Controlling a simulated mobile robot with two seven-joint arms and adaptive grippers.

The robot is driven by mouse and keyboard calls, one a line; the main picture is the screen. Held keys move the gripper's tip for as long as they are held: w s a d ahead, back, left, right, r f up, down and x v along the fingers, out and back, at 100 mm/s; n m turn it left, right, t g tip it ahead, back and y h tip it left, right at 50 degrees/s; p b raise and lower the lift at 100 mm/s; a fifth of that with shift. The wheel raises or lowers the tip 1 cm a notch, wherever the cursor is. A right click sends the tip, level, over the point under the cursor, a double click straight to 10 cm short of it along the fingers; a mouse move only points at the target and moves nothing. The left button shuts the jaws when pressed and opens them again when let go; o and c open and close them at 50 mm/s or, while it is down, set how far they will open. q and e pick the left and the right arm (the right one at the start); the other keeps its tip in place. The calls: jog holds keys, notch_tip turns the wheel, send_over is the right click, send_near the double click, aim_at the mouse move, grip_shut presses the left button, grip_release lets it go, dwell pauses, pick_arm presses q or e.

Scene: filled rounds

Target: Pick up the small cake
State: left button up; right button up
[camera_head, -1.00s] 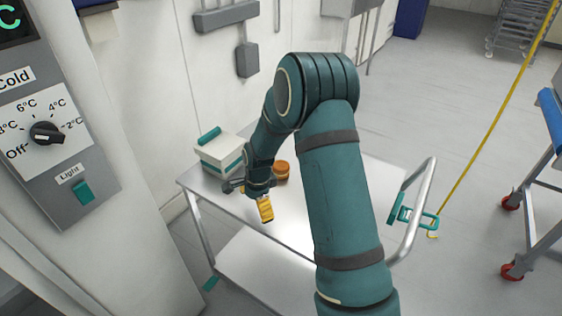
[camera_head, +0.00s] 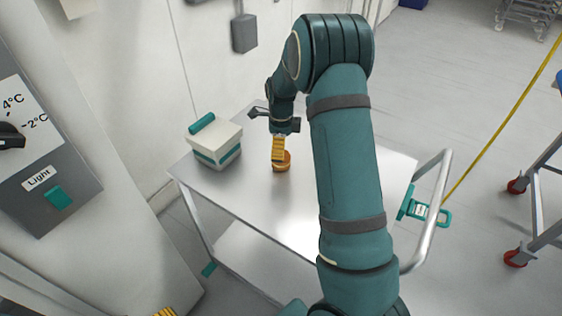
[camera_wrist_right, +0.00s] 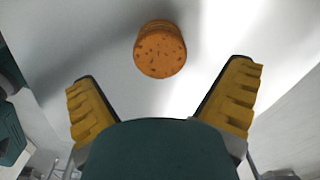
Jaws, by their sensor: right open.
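The small cake (camera_head: 283,163) is a round orange-brown piece on the metal cart's top. In the right wrist view the cake (camera_wrist_right: 160,50) shows its speckled top, ahead of the fingertips and roughly midway between them. My right gripper (camera_head: 279,148) is over the cart at the cake, and one yellow finger hides part of the cake in the head view. In the right wrist view the right gripper (camera_wrist_right: 163,90) is open, with its yellow ribbed fingers spread wide and nothing between them. My left gripper is not in view.
A white box with teal trim (camera_head: 216,143) stands on the cart top (camera_head: 240,197), left of the cake. The cart's rail handle (camera_head: 432,205) is at the right. A wall is behind the cart, and a panel with a knob (camera_head: 45,150) is at the left.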

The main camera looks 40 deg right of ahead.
aim_at(282, 167)
jog(key=shift+w+f+b, duration=0.15)
jog(key=shift+f+b, duration=0.5)
jog(key=shift+f, duration=2.8)
jog(key=shift+a+r, duration=0.1)
jog(key=shift+c, duration=0.3)
jog(key=c, duration=0.7)
